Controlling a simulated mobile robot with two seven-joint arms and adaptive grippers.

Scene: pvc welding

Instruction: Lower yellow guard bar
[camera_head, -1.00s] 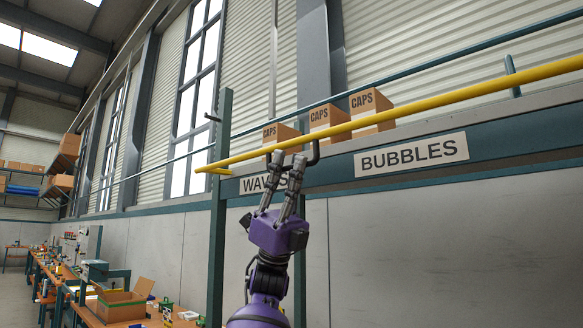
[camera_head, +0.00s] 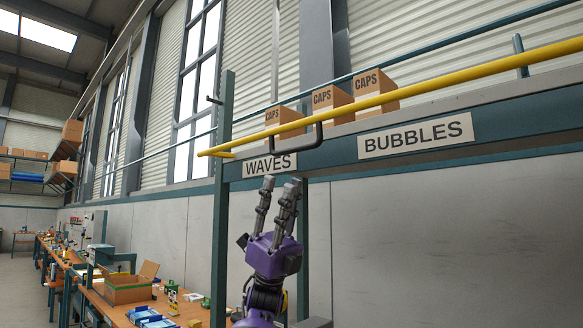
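The yellow guard bar (camera_head: 420,93) runs across the front of the high shelf, from the left post up to the right edge of the view. It looks lowered, close along the shelf's front edge. A black handle (camera_head: 297,147) hangs under the bar near its left end. My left gripper (camera_head: 283,183) is below the handle, apart from it and the bar. Its two fingers point up, spread with a gap between them, holding nothing. My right gripper is not in view.
Boxes marked CAPS (camera_head: 332,98) stand on the shelf behind the bar. Signs read WAVES (camera_head: 270,165) and BUBBLES (camera_head: 415,135) on the teal shelf beam. A teal post (camera_head: 221,220) stands left of my gripper. Workbenches with an open carton (camera_head: 126,288) are at lower left.

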